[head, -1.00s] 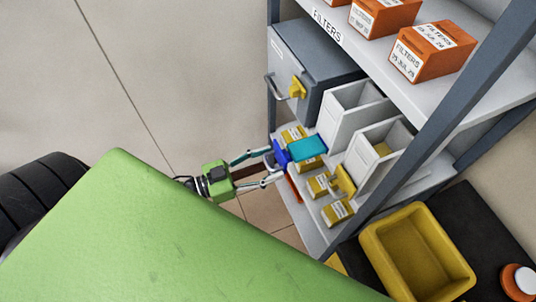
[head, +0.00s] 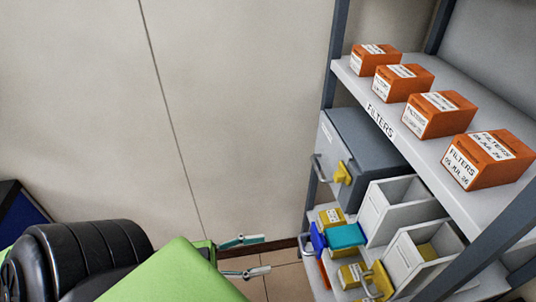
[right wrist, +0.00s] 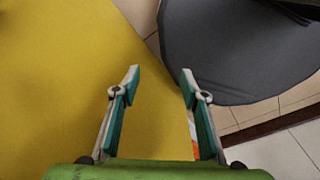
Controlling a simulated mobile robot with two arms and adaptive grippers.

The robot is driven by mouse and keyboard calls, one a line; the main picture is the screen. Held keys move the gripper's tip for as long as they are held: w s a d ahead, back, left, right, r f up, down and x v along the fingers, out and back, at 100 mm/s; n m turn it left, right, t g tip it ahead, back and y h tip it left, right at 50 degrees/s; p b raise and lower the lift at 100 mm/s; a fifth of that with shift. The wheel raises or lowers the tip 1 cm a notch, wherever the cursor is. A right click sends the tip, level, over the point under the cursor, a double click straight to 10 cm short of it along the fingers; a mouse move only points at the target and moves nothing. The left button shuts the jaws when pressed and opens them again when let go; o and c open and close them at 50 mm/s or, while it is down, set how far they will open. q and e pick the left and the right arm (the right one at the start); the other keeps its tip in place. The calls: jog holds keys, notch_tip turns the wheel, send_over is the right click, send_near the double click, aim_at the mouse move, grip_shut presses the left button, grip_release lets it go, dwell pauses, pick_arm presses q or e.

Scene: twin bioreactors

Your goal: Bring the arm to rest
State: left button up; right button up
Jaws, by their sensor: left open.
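My left gripper (head: 264,254) is at the lower middle of the head view. Its two fingers are apart with nothing between them. A gap separates it from the shelf on its right. My right gripper (right wrist: 160,84) shows in the right wrist view with its fingers apart and empty. Behind it are a yellow surface and a dark grey rounded surface.
The shelf unit (head: 331,72) stands at the right, with orange filter boxes (head: 435,114) on its upper board. Below are a grey cabinet (head: 365,150), white bins (head: 387,222), a cyan block (head: 346,236) with a blue part, and yellow boxes (head: 352,275). Bare wall fills the left.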

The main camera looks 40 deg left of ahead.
dwell(0.5)
pick_arm(q)
jog(key=s+a+f+n+g+y+b, duration=0.1)
jog(key=a+f+n+y, duration=0.15)
jog(key=f, duration=0.75)
jog(key=s+a+f+n+g+y, duration=0.15)
jog(key=f+y, duration=0.25)
jog(key=f, duration=0.5)
jog(key=s+a+f+n+g+y+b, duration=0.1)
jog(key=s+a+f+y, duration=0.15)
jog(key=f, duration=0.75)
jog(key=s+d+f+g+y, duration=0.1)
jog(key=s+d+f+g, duration=0.4)
jog(key=s+f, duration=0.4)
jog(key=s+d+f+g+y, duration=0.1)
jog(key=s+d+f+g, duration=0.3)
jog(key=s+d+f, duration=0.3)
jog(key=s+f, duration=0.2)
jog(key=s, duration=0.1)
jog(key=shift+s+f+g+b, duration=0.25)
jog(key=shift+f+g+b, duration=0.05)
jog(key=shift+f+g, duration=0.05)
